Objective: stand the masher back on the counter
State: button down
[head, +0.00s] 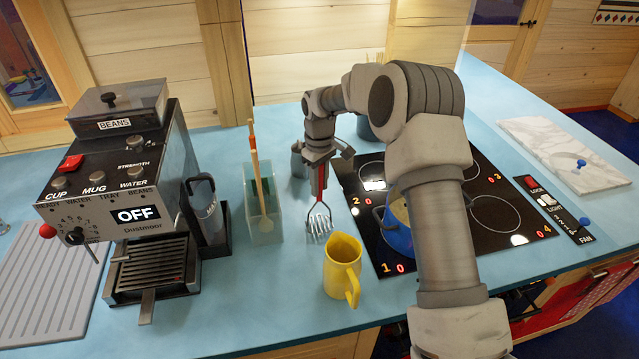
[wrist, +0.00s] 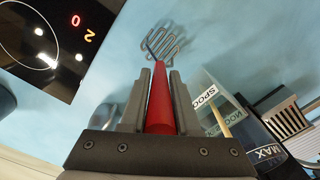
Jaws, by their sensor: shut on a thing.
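The masher has a red handle and a wire head. My gripper (wrist: 160,98) is shut on the red handle (wrist: 161,95), seen in the wrist view. The wire head (head: 319,222) points down in the head view, close to the blue counter (head: 285,310), left of the hob. I cannot tell whether it touches the counter. In the wrist view the wire head (wrist: 162,43) shows beyond the fingertips. My gripper in the head view (head: 319,180) is above the counter between the utensil holder and the hob.
A yellow jug (head: 342,268) stands just in front of the masher. A clear holder with wooden utensils (head: 262,215) is to its left, and a grey container (head: 298,160) behind. The black hob (head: 490,205) with a blue pot (head: 398,232) is to the right. A coffee machine (head: 130,180) stands far left.

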jog(key=shift+f+b, duration=0.4)
jog(key=shift+f, duration=0.2)
dwell(0.6)
jog(key=c, duration=0.6)
grip_release()
jog(key=shift+o, duration=0.2)
notch_tip(320, 180, up, 17)
jog(key=shift+f+b, duration=0.15)
jog(key=shift+b, duration=0.4)
jog(key=shift+r, duration=0.4)
